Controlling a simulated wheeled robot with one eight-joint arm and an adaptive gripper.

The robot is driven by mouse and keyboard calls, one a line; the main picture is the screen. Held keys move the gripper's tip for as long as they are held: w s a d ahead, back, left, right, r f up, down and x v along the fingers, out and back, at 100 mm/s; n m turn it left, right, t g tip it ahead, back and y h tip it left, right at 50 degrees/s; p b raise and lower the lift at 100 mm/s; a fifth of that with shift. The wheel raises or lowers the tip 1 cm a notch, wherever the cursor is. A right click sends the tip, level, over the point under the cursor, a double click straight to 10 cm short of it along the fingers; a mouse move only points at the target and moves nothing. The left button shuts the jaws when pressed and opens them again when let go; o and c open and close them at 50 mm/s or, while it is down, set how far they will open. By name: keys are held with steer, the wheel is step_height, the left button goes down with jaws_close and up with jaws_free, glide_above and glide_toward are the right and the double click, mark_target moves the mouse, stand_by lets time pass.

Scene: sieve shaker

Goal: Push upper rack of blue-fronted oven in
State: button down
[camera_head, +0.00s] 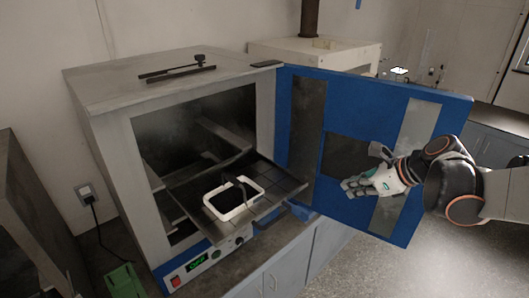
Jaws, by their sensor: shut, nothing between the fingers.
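The oven (104,91) is a grey box with a blue door (300,200) swung open to the right. A dark flat rack (283,186) sticks out of the opening toward the front right. A white-rimmed rectangular dish (246,211) with dark upright parts in it sits on the rack. Whether this is the upper rack is hard to tell, as the inside is dim. My gripper (347,187) is shut and empty. It appears in front of the open door, right of the rack's outer edge and apart from it.
A control panel (205,258) with a green display is below the opening. A dark bar with a knob (198,59) is on the oven's top. A white box-shaped unit (330,52) stands behind the door. A green object (124,279) lies at the lower left. Open floor shows at the lower right.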

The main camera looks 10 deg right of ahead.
mark_target(250, 149)
steer(key=w+a+f+m, duration=0.1)
steer(key=w+a+f, duration=0.5)
steer(key=w+f, duration=0.1)
steer(key=shift+w+a+f, duration=0.15)
steer(key=shift+w+f, duration=0.1)
steer(key=shift+w, duration=0.45)
steer(key=w+a+b, duration=0.1)
steer(key=w+a, duration=0.5)
steer(key=w, duration=0.2)
steer(key=w+a+b, duration=0.2)
steer(key=w+a, duration=0.4)
steer(key=w, duration=0.3)
steer(key=w+a+b, duration=0.1)
steer(key=w+a, duration=0.5)
steer(key=w, duration=0.2)
steer(key=shift+w+a, duration=0.4)
steer(key=shift+w+a+b, duration=0.3)
steer(key=shift+w+a, duration=0.15)
steer(key=shift+w, duration=0.3)
steer(key=shift+r, duration=0.1)
